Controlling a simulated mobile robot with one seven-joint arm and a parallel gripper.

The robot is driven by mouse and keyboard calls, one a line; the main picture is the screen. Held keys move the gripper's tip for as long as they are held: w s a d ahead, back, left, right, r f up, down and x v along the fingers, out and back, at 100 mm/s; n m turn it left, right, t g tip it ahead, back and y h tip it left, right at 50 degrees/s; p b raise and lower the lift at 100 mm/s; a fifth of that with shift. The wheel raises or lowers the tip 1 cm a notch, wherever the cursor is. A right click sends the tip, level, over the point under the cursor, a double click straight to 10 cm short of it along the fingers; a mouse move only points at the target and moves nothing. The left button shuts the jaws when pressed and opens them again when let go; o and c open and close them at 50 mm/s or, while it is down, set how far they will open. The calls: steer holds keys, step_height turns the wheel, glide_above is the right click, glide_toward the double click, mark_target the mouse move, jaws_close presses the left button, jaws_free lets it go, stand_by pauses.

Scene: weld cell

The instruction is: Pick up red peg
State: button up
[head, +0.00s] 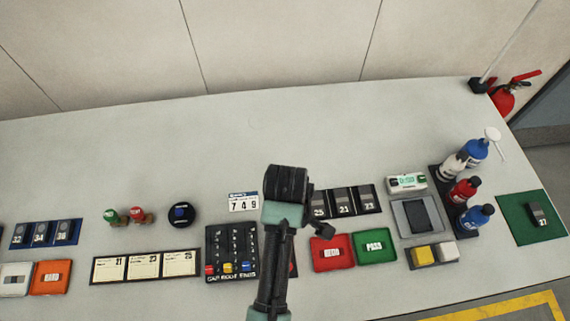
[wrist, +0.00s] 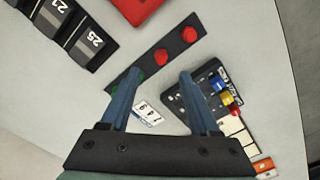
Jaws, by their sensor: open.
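In the wrist view a dark strip (wrist: 178,43) carries two round red pieces, one farther out (wrist: 190,33) and one nearer (wrist: 161,57). I cannot tell which red piece is the named peg. My gripper (wrist: 161,75) is open and empty, above the table near the strip. My arm hides most of the strip in the head view.
A red tray (head: 332,253) and green tray (head: 376,247) lie right of my arm. Numbered blocks (head: 344,201) stand behind them. Red (head: 137,213) and green (head: 111,216) handled items stand left. Bottles (head: 463,190) stand right. The table's back is clear.

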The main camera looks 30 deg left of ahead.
steer(key=shift+s+f+p, duration=0.1)
steer(key=shift+f+p, duration=0.45)
steer(key=shift+f, duration=2.9)
jaws_close()
